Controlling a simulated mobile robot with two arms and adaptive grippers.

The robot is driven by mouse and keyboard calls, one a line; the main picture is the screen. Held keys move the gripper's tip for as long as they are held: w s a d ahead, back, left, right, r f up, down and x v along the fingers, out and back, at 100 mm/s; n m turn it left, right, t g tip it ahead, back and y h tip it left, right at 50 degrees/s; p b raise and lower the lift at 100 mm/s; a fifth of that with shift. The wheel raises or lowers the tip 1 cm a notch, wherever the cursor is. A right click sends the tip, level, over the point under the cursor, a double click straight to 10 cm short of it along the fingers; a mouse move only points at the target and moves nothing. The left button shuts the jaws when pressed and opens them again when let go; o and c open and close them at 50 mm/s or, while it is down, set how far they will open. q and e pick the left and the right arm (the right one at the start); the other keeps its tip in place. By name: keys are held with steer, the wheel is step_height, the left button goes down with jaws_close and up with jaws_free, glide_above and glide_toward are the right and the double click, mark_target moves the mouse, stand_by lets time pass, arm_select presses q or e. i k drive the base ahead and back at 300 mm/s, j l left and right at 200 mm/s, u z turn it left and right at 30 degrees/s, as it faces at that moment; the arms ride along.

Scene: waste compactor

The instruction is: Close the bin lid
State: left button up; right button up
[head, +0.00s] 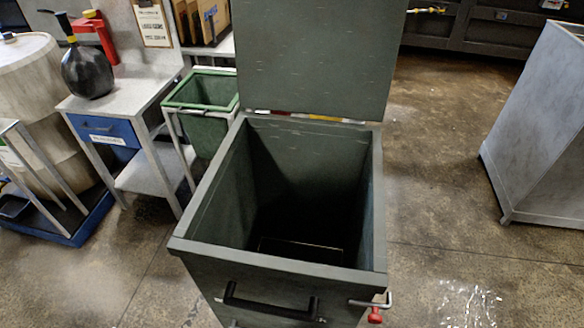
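A dark grey-green metal bin (213,197) stands right in front of me in the head view, with its top open and its inside dark. Its lid (312,55) stands upright at the far edge, hinged there, and its upper part is cut off by the top of the picture. A black bar handle (270,306) is on the bin's near face. A metal latch with a red knob (374,314) is at the near right corner. Neither of my grippers is in view.
A green bin (205,135) in a frame and a metal table (125,98) with a blue drawer and black flask stand at left. A barrel (30,70) is farther left. A grey cabinet (545,130) stands at right. The floor (440,200) between is clear.

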mark_target(335, 58)
steer(key=l+z, duration=0.1)
steer(key=z, duration=1.25)
steer(key=i+l, duration=0.15)
steer(key=l, duration=0.25)
steer(key=i+l+z, duration=0.1)
steer(key=l, duration=0.3)
steer(key=i+l, duration=0.15)
steer(key=l, duration=0.2)
steer(key=i+l+z, duration=0.1)
steer(key=l, duration=0.3)
steer(key=i+l+u, duration=0.2)
steer(key=i, duration=0.15)
steer(key=i+u, duration=0.2)
steer(key=i, duration=0.2)
steer(key=i+l+u, duration=0.2)
steer(key=i+u, duration=0.45)
steer(key=i+l+u, duration=0.15)
steer(key=i+u, duration=0.35)
steer(key=i+l+u, duration=0.3)
steer(key=u, duration=0.15)
steer(key=i+l+u, duration=0.6)
steer(key=u, duration=0.3)
steer(key=i+l+u, duration=0.4)
steer(key=l+u, duration=0.2)
steer(key=u, duration=0.25)
steer(key=i+l+u, duration=0.15)
steer(key=l+u, duration=0.25)
steer(key=i+l+u, duration=0.1)
steer(key=l+u, duration=0.35)
steer(key=j, duration=0.1)
